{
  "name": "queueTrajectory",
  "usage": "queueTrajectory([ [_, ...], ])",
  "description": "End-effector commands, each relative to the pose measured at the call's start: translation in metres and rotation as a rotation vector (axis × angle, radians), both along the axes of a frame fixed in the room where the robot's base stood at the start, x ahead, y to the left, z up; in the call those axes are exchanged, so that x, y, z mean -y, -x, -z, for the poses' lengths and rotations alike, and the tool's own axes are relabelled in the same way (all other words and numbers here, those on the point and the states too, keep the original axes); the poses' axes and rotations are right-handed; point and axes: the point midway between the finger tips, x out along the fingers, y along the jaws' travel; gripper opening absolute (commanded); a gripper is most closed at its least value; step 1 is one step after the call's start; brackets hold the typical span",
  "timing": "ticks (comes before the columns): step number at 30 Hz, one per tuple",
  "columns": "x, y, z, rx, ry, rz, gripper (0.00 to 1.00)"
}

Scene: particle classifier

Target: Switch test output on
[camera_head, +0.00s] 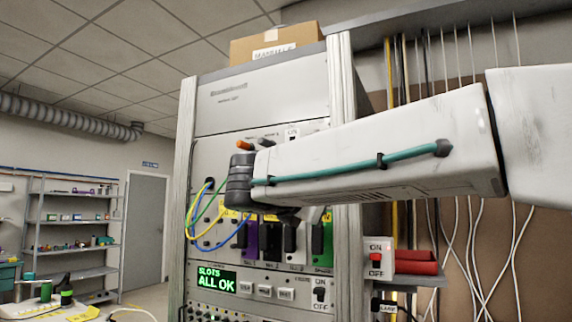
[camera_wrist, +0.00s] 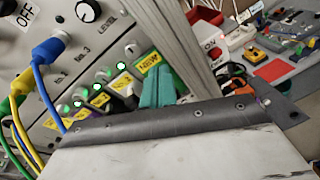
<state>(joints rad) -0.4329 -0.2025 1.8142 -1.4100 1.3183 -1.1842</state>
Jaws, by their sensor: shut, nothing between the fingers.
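No label reading "test output" is legible. In the head view, an on/off switch (camera_head: 293,133) on the upper panel shows only its ON mark; my arm hides the rest. Its panel also shows an OFF label (camera_wrist: 25,18) in the wrist view, at the top left corner. A black on/off switch (camera_head: 319,293) sits on the lower panel. A red on/off switch (camera_head: 376,260) is right of the rack. Their positions are too small to tell.
The rack (camera_head: 187,150) holds colored slot modules, and a display (camera_head: 215,281) reads "SLOTS ALL OK". Blue, yellow and green cables (camera_wrist: 45,75) loop out from the panel. A LEVEL knob (camera_wrist: 88,11) is nearby.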

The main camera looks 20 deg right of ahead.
Motion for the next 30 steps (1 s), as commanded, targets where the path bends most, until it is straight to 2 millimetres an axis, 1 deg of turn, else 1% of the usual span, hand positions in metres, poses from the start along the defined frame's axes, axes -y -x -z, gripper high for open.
queueTrajectory([
  [1, -0.022, -0.016, -0.024, -0.007, 0.121, -0.039, 0.00],
  [3, -0.045, -0.030, -0.054, -0.014, 0.273, -0.068, 0.00],
  [4, -0.054, -0.034, -0.065, -0.015, 0.328, -0.075, 0.00],
  [6, -0.072, -0.041, -0.084, -0.017, 0.432, -0.086, 0.00],
  [7, -0.078, -0.043, -0.091, -0.017, 0.467, -0.087, 0.00],
  [10, -0.091, -0.046, -0.105, -0.017, 0.540, -0.087, 0.00],
  [13, -0.094, -0.047, -0.110, -0.017, 0.566, -0.086, 0.00],
  [23, -0.091, -0.049, -0.110, -0.017, 0.564, -0.085, 0.00],
  [26, -0.085, -0.055, -0.111, -0.018, 0.564, -0.082, 0.00],
  [30, -0.068, -0.071, -0.117, -0.019, 0.563, -0.081, 0.00],
])
